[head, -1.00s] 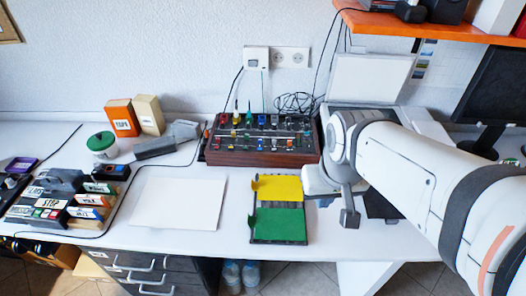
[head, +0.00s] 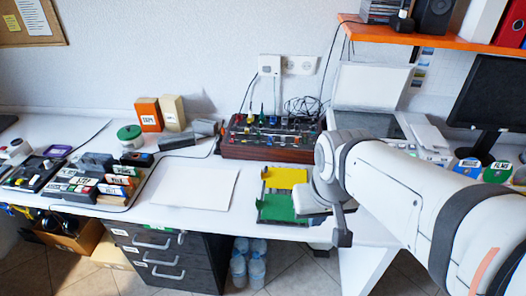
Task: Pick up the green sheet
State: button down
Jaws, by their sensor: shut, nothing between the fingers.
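The green sheet (head: 276,208) lies in the front part of a dark, low holder (head: 259,219) near the table's front edge. A yellow sheet (head: 284,177) lies behind it in the same holder. My gripper (head: 342,240) is just right of the holder, with its fingers pointing down, shut and empty. The gripper's pale body covers the right part of the green sheet in the head view. I cannot tell its exact height above the table or whether it touches anything.
A white board (head: 195,190) lies flat left of the holder. A control box with coloured knobs (head: 268,140) stands behind. Labelled cases (head: 95,180) crowd the left. A grey drawer unit (head: 165,255) stands under the table; an orange shelf (head: 440,38) hangs upper right.

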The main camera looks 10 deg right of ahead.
aim_at(274, 206)
jog(key=z, duration=0.05)
jog(key=i, duration=0.5)
jog(key=z, duration=0.7)
jog(key=k, duration=1.15)
jog(key=u, duration=0.3)
jog(key=i, duration=1)
jog(key=u, duration=0.05)
